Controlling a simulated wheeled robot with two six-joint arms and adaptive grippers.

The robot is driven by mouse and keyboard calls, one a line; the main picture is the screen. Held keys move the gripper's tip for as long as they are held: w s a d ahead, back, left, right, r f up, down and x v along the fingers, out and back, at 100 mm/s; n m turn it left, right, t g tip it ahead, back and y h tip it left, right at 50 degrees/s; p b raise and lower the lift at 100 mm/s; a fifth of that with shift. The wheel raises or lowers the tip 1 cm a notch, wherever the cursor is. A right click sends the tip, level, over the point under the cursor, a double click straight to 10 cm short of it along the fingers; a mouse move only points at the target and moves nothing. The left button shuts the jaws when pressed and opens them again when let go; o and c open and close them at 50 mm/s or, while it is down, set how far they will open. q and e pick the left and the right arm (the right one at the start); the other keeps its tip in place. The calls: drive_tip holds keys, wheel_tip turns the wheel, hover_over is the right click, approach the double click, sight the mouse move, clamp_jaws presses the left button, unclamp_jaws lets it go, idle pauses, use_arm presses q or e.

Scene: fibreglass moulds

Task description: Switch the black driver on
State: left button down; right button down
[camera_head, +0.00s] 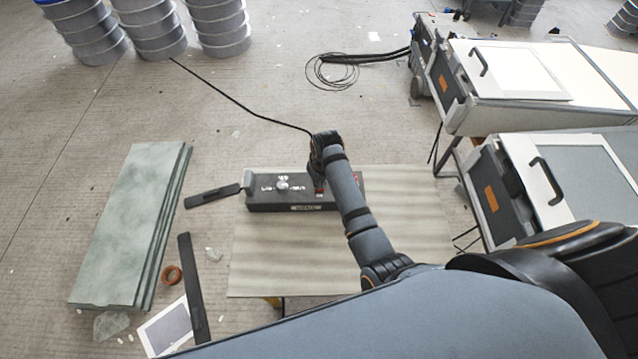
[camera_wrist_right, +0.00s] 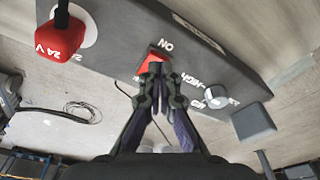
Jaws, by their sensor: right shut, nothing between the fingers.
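The black driver (camera_head: 262,203) is a long dark box lying on the pale table. It also fills the upper part of the right wrist view (camera_wrist_right: 120,22). A red switch (camera_wrist_right: 148,60) sits on its top face, beside white "ON" lettering. My right gripper (camera_head: 319,188) is shut and empty, pointing down at the driver. In the wrist view its fingertips (camera_wrist_right: 155,70) overlap the red switch's lower edge and hide part of it. I cannot tell whether they touch it or which way the switch is tilted. My left gripper is not in view.
The driver also bears a pale round knob (camera_wrist_right: 215,96) and a red block (camera_wrist_right: 57,38) marked "24 V". The table (camera_head: 300,255) is bare in front of the driver. A black cable crosses behind.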

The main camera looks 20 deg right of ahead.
drive_tip(key=shift+f, duration=0.1)
idle(0.6)
drive_tip(key=shift+f+b, duration=0.45)
drive_tip(key=shift+f, duration=0.45)
idle(0.3)
drive_tip(key=shift+r, duration=0.1)
wheel_tip(320, 180, up, 7)
drive_tip(key=p, duration=0.8)
drive_tip(key=shift+p, duration=0.4)
